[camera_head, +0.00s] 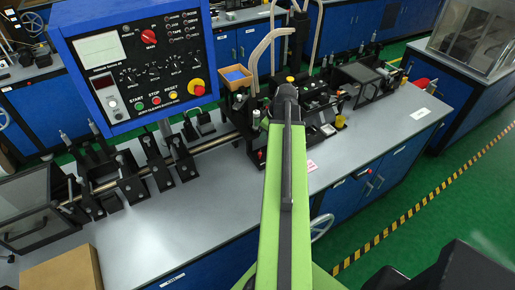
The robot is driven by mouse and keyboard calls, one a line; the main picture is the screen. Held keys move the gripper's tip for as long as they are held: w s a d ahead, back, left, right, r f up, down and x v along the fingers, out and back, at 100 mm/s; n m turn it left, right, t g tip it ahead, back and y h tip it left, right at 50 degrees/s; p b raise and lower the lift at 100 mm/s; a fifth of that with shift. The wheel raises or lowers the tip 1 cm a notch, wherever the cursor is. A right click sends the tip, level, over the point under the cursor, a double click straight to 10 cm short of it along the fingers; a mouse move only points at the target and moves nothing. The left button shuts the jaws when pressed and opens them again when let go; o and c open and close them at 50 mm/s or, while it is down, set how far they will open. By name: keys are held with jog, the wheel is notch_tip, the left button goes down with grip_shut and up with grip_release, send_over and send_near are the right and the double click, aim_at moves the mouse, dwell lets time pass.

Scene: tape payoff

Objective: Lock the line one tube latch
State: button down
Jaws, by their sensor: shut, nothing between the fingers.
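My green arm (270,210) reaches forward over the bench, ending in a dark joint (287,95). My gripper cannot be made out past that joint. On the left of the bench a brass-coloured tube (215,143) runs through several upright black brackets, one of them here (155,160). A black machine block (318,105) with small fittings stands just beyond my arm's end, partly hidden by it. No label marks line one, and I cannot tell which part is its latch or whether it is locked.
A blue control panel (137,65) with knobs and buttons stands at upper left. A cardboard box (62,272) sits at the front left. The grey bench top (185,225) is clear between the box and my arm. Green floor with a striped line (425,205) lies at right.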

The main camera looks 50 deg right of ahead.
jog(key=shift+f, duration=0.1)
jog(key=b, duration=0.9)
send_over(257, 158)
notch_tip(257, 158, down, 9)
jog(key=shift+s+d+r, duration=0.1)
jog(key=shift+d, duration=0.05)
jog(key=shift+w+f+b, duration=0.25)
jog(key=shift+f+b, duration=0.1)
jog(key=shift+r, duration=0.1)
